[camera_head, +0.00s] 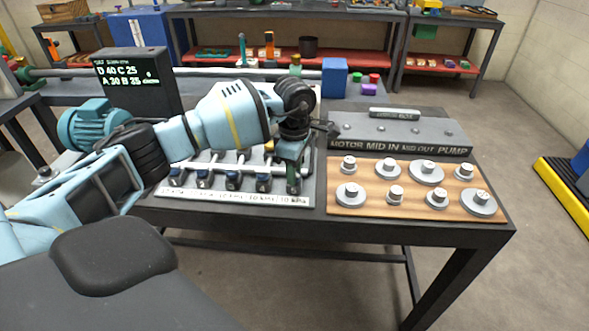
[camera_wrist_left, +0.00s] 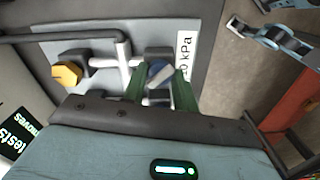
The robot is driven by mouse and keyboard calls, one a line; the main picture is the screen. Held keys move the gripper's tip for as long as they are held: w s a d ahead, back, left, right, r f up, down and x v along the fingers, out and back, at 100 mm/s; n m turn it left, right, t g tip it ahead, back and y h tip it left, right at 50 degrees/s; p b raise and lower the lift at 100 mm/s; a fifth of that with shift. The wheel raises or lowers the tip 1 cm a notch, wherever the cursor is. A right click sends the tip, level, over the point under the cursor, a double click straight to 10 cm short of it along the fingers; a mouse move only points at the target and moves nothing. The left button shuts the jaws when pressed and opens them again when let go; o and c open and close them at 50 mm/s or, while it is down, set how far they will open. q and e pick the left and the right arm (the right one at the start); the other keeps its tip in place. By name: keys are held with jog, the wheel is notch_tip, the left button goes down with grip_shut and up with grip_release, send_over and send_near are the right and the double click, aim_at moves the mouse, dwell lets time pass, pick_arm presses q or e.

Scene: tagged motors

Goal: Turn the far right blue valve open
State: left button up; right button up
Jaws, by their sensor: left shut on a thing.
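A row of small blue valves stands along the front of a grey pipe panel (camera_head: 165,192) on the table. The leftmost blue valve (camera_head: 175,176) and the middle one (camera_head: 233,182) show clearly in the head view. My left gripper (camera_head: 293,184) reaches down over the far right end of the row and mostly hides the valve there. In the left wrist view, the green fingers of my left gripper (camera_wrist_left: 160,92) are shut on the blue handle of the far right valve (camera_wrist_left: 159,71), one finger on each side. My right gripper does not show.
Right of the panel, a wooden board (camera_head: 337,206) holds several metal discs and knobs. Behind it is a grey labelled plate (camera_head: 385,128). A dark display box (camera_head: 135,75) and a teal motor (camera_head: 88,125) stand left. A yellow knob (camera_wrist_left: 67,74) is near the gripper.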

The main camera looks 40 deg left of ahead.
pick_arm(q)
jog(key=m, duration=0.5)
jog(key=shift+b, duration=0.3)
jog(key=shift+m, duration=1.7)
jog(key=o, duration=1)
jog(key=shift+c, duration=0.2)
jog(key=shift+r, duration=3.9)
